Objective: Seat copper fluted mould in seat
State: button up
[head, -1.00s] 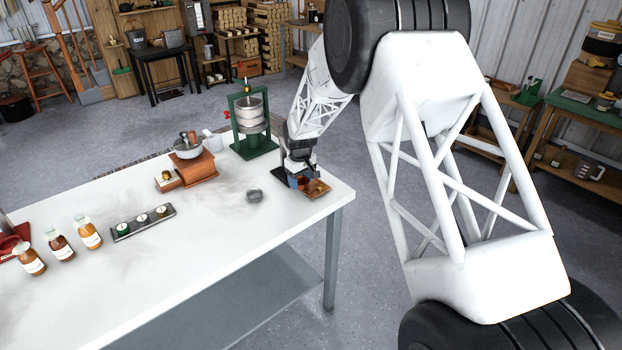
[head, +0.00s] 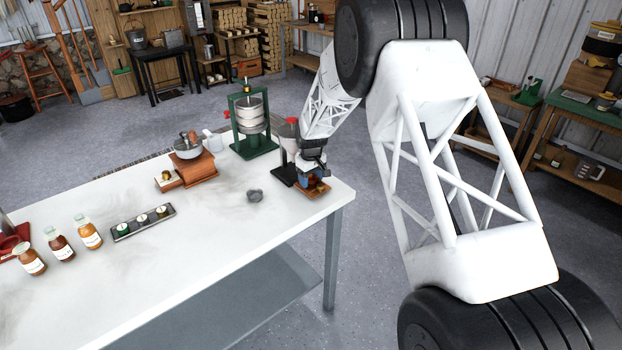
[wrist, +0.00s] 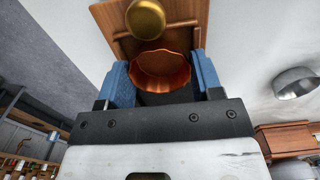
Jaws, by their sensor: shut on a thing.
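The copper fluted mould (wrist: 165,72) is between the two blue fingers of my gripper (wrist: 162,66) in the wrist view, its wide scalloped rim facing the camera. The fingers are shut on its sides. A wooden tray (wrist: 190,12) with raised strips and a round brass piece (wrist: 146,18) lies beyond the mould. In the head view, my gripper (head: 311,181) is at the wooden tray (head: 318,191) near the table's right corner, and its fingers mostly hide the mould. I cannot tell whether the mould touches the tray, and the seat is not clearly visible.
A dark-based red-and-grey device (head: 288,150) stands close behind my gripper. A green-framed press (head: 250,120) and a wooden grinder box (head: 194,169) are further left. A small grey bowl (head: 254,195) sits on the table (head: 200,240); the front middle is clear.

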aim_at(311, 179)
jog(key=shift+f, duration=0.3)
jog(key=shift+s+f, duration=0.15)
jog(key=shift+f, duration=0.4)
jog(key=o, duration=0.8)
jog(key=shift+s+d+f, duration=0.15)
jog(key=shift+f, duration=0.1)
jog(key=shift+o, duration=0.5)
notch_tip(311, 179, up, 14)
jog(key=shift+w+a+r, duration=0.15)
jog(key=shift+w+a, duration=0.05)
jog(key=shift+w, duration=0.1)
